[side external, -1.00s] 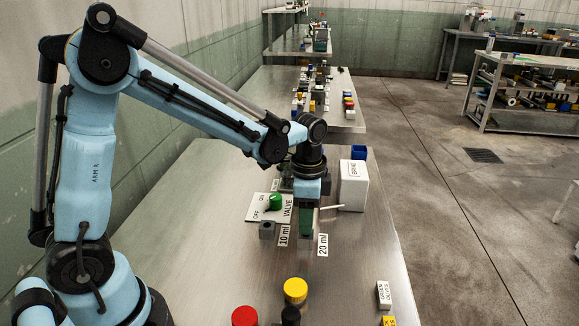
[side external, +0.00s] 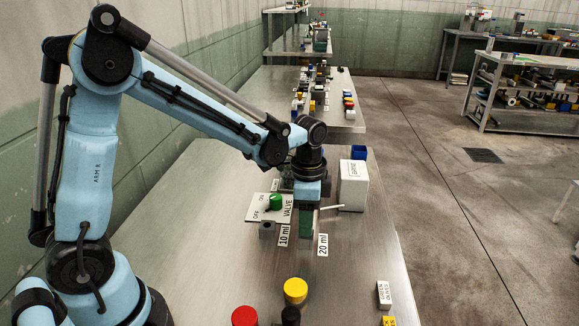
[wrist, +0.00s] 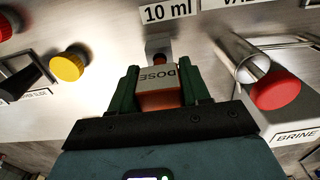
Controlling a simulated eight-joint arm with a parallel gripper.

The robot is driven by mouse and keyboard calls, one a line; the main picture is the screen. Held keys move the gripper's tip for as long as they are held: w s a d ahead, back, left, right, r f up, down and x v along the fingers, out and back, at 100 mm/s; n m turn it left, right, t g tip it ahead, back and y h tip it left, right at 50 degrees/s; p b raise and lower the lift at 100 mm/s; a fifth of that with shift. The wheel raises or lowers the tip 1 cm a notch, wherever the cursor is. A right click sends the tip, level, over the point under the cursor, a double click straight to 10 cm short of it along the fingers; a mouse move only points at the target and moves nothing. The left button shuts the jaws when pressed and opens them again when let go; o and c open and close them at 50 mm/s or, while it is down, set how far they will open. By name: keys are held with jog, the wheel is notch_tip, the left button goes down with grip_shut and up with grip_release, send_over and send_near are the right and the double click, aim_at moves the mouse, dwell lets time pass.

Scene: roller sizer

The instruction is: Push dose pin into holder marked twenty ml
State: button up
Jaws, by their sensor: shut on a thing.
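The dose pin (wrist: 157,76) has a pale grey block marked DOSE and orange parts, seen in the wrist view. My gripper (wrist: 158,84) is shut on it, with a green finger on each side. In the side view my gripper (side external: 305,220) is low over the bench, beside the "20 ml" label (side external: 322,245). A grey holder block (wrist: 158,50) is just beyond the pin, below the "10 ml" label (wrist: 167,12). Another grey holder (side external: 267,230) stands beside the "10 ml" label (side external: 283,235).
A valve plate with a green knob (side external: 275,201) is close behind the holders. A white brine box (side external: 352,187) with a pale tube (side external: 332,207) stands to the right. Yellow (side external: 295,290) and red (side external: 245,316) lids are in front.

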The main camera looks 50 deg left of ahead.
jog(key=shift+f, duration=1.75)
jog(key=o, duration=1.1)
notch_tip(320, 180, up, 12)
jog(key=shift+r, duration=0.1)
jog(key=s+a+n+t, duration=0.1)
jog(key=s+n+t, duration=0.6)
jog(key=s+n, duration=0.2)
jog(key=shift+s+a, duration=0.2)
jog(key=shift+s, duration=0.3)
